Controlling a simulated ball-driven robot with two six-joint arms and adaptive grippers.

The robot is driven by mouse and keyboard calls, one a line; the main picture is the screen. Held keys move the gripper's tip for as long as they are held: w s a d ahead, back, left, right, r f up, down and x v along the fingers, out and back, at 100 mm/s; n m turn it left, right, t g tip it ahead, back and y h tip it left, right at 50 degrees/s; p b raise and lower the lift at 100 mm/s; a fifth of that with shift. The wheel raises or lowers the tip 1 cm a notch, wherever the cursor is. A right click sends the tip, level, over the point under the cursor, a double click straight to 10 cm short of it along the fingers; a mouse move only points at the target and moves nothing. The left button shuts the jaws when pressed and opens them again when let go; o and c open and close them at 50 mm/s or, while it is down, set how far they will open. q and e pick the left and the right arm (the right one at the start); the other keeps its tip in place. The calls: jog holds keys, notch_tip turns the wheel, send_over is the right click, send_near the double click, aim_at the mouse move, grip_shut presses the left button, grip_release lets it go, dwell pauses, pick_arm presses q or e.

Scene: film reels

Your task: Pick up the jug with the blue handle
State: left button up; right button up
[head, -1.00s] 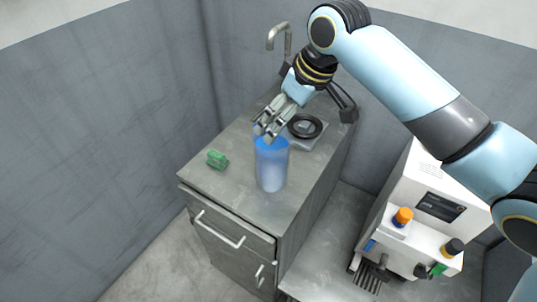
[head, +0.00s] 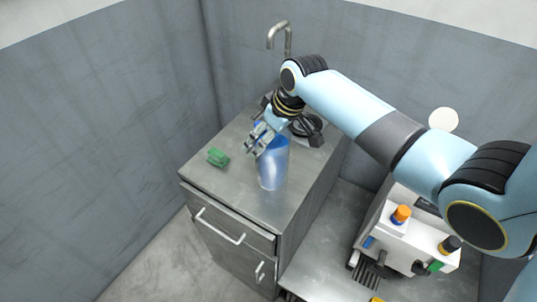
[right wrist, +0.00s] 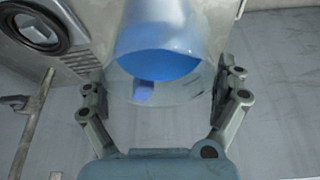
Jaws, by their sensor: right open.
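The jug (head: 272,170) is a clear, bluish vessel standing upright on the grey counter (head: 230,190). In the right wrist view the jug (right wrist: 160,28) shows a blue part and a small blue piece through its clear wall. I cannot make out the handle's full shape. My right gripper (head: 258,142) is at the jug's upper part, on its far left side in the head view. In the right wrist view its two fingers (right wrist: 160,105) are spread wide, one on each side of the jug's near end, with visible gaps. My left gripper is not in view.
A green object (head: 218,157) lies on the counter left of the jug. A dark round item (head: 306,124) is behind my right gripper, near the faucet (head: 280,38). A white machine (head: 405,235) with orange and black caps stands lower right. Walls close off the left and back.

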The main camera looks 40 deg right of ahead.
jog(key=c, duration=1.5)
jog(key=shift+w+r, duration=0.1)
jog(key=shift+r, duration=0.05)
jog(key=shift+c, duration=0.2)
